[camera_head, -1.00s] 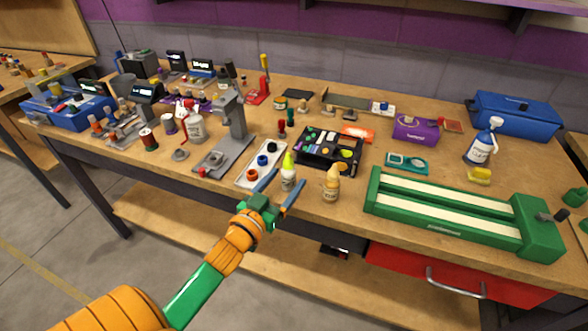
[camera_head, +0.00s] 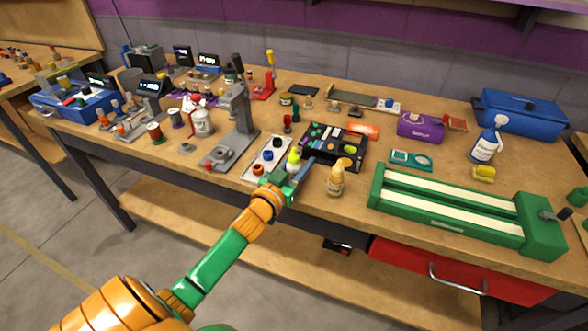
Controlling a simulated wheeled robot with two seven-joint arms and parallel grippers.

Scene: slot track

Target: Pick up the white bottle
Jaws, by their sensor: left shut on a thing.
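The white bottle (camera_head: 293,166) has a yellow-green pointed cap and stands roughly upright near the front edge of the bench. My left gripper (camera_head: 291,172) reaches in from the front and is shut on this bottle, with a blue finger on its right side. The gripper hides the lower part of the bottle, so I cannot tell whether its base touches the bench. My right gripper is out of view.
A tan bottle (camera_head: 337,178) stands close on the right. A white tray with coloured pots (camera_head: 265,157) lies just left, and a black organizer (camera_head: 343,157) is just behind. A grey press (camera_head: 240,130) stands further left. A long green fixture (camera_head: 445,215) fills the front right.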

